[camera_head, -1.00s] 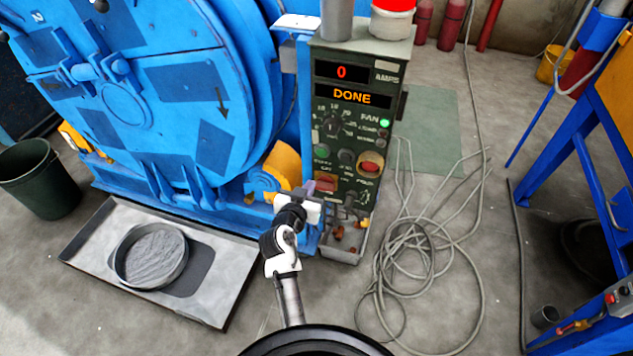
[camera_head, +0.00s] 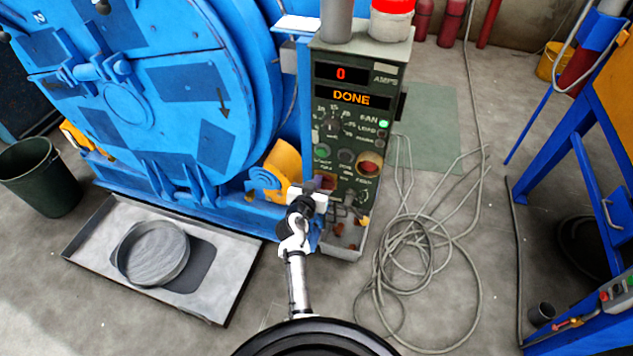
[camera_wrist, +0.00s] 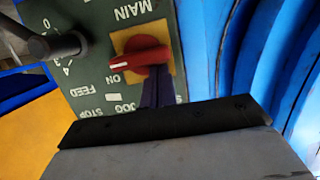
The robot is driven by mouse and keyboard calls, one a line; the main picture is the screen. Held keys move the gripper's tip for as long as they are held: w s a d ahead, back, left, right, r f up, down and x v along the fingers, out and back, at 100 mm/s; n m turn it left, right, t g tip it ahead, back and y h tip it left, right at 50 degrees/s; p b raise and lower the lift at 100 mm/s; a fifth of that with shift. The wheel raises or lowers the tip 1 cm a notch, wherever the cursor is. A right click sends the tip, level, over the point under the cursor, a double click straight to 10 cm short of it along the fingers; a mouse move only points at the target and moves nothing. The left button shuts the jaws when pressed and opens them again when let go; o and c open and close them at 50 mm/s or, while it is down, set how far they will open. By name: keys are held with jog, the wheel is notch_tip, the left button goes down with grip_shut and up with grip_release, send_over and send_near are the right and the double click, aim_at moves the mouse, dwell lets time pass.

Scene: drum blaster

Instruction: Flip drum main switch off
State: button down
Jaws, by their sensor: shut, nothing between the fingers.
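The drum main switch (camera_wrist: 140,60) is a red rotary knob on a yellow plate, seen upside down in the wrist view. Its handle points left and slightly down, towards the ON lettering. In the head view the switch (camera_head: 327,182) is on the lower left of the green control panel (camera_head: 355,125), partly hidden by my gripper (camera_head: 314,184). My gripper is shut and empty. In the wrist view its dark purple fingers (camera_wrist: 158,88) reach up to the knob's lower edge; I cannot tell if they touch it.
A black lever knob (camera_wrist: 62,46) sticks out of the panel beside the switch in the wrist view. The blue drum (camera_head: 150,90) stands left of the panel. A tray (camera_head: 90,240) holding a round sieve lies on the floor. Loose cable (camera_head: 420,270) lies right.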

jog(key=shift+w+a+f+n+h+b, duration=0.1)
jog(key=shift+a+f+n+h+b, duration=0.2)
jog(key=shift+n+b, duration=0.65)
jog(key=shift+w+a+f+n+h+b, duration=0.15)
jog(key=shift+n+h+b, duration=0.4)
jog(key=shift+b, duration=0.55)
jog(key=shift+s+a+f+n+b, duration=0.15)
jog(key=shift+f+n+b, duration=0.25)
jog(key=shift+n+b, duration=0.5)
jog(key=shift+f+n+h+b, duration=0.5)
jog(key=shift+n+b, duration=0.55)
jog(key=shift+n, duration=0.35)
jog(key=shift+f+n+h+b, duration=0.4)
jog(key=shift+n+b, duration=0.65)
jog(key=shift+n, duration=0.35)
jog(key=shift+f+n+h+b, duration=0.4)
jog(key=shift+n+h+b, duration=0.15)
jog(key=shift+n+b, duration=0.7)
jog(key=shift+f+n+t, duration=0.1)
jog(key=shift+n+t, duration=0.2)
jog(key=shift+n, duration=0.25)
jog(key=shift+f+b, duration=0.15)
jog(key=shift+b, duration=0.25)
